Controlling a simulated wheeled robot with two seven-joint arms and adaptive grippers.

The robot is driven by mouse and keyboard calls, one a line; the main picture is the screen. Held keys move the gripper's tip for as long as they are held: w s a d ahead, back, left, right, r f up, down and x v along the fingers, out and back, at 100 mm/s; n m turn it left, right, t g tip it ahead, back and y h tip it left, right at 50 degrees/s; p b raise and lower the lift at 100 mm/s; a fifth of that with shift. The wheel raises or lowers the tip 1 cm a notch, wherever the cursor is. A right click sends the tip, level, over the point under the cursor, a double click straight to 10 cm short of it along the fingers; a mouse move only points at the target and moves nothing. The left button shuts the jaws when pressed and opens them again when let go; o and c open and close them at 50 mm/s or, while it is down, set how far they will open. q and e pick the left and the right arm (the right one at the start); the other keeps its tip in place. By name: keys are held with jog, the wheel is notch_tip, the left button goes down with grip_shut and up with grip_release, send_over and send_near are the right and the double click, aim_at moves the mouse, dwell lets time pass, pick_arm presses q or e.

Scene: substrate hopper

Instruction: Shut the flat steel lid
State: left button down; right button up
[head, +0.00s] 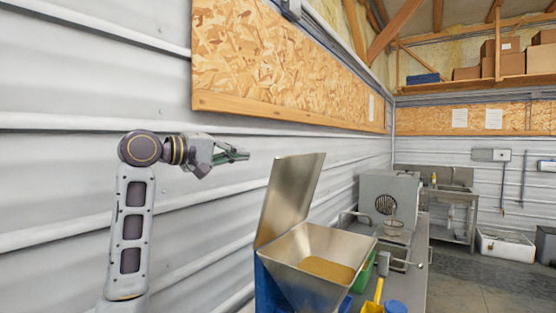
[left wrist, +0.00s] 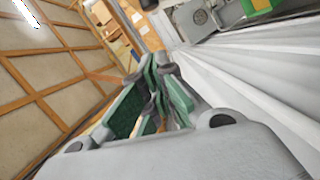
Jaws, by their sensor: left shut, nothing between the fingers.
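The flat steel lid (head: 290,193) stands open, tilted up from the left rim of the steel hopper (head: 312,256). Tan substrate (head: 328,269) lies in the hopper. My left gripper (head: 240,156) is shut and empty, to the left of the lid near its top edge and apart from it. In the left wrist view, the green-padded fingers (left wrist: 158,92) of my left gripper are close together with nothing between them. The lid cannot be made out in that view. My right gripper is not in view.
A grey machine (head: 390,195) stands on the bench behind the hopper. A yellow tool (head: 375,298), a blue round item (head: 395,306) and a green container (head: 364,272) are to the hopper's right. The ribbed wall (head: 70,160) runs close along the left side.

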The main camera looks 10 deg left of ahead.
pick_arm(q)
jog(key=w+d+f+p, duration=0.2)
jog(key=w+d+p, duration=0.2)
jog(key=w+d, duration=0.3)
jog(key=shift+d, duration=1.2)
jog(key=shift+s, duration=0.2)
dwell(0.3)
